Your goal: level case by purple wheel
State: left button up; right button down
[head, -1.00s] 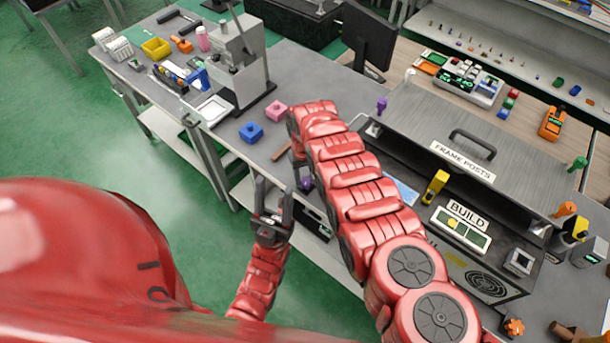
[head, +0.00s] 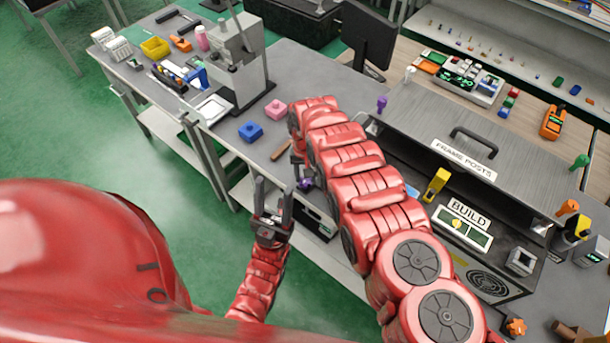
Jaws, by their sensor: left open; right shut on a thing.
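The grey case (head: 425,125) labelled FRAME POSTS stands on the right of the bench. Its front has a BUILD label and a green level window (head: 477,236) with a yellow bubble (head: 456,224) left of the window's middle. The purple wheel (head: 306,184) is low at the case's left front corner, partly hidden by my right gripper. My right gripper (head: 303,182) points down and is shut on the purple wheel; my red forearm hides part of the case front. My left gripper (head: 272,193) is open and empty, pointing up in front of the bench edge.
A grey press (head: 238,65) stands further left.

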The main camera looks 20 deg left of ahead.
jog(key=m+b, duration=0.2)
jog(key=m, duration=0.1)
jog(key=shift+w+f+m, duration=0.1)
jog(key=shift+f+m, duration=0.05)
jog(key=shift+m, duration=0.15)
jog(key=shift+d+m+b, duration=0.1)
jog(key=shift+m+b, duration=0.25)
jog(key=shift+m, duration=0.15)
jog(key=m+b, duration=0.2)
jog(key=m, duration=0.1)
jog(key=shift+d+b, duration=0.15)
jog(key=shift+b, duration=0.2)
jog(key=shift+m+b, duration=0.8)
jog(key=shift+m, duration=0.5)
jog(key=shift+c, duration=2.2)
grip_release()
jog(key=shift+r, duration=0.3)
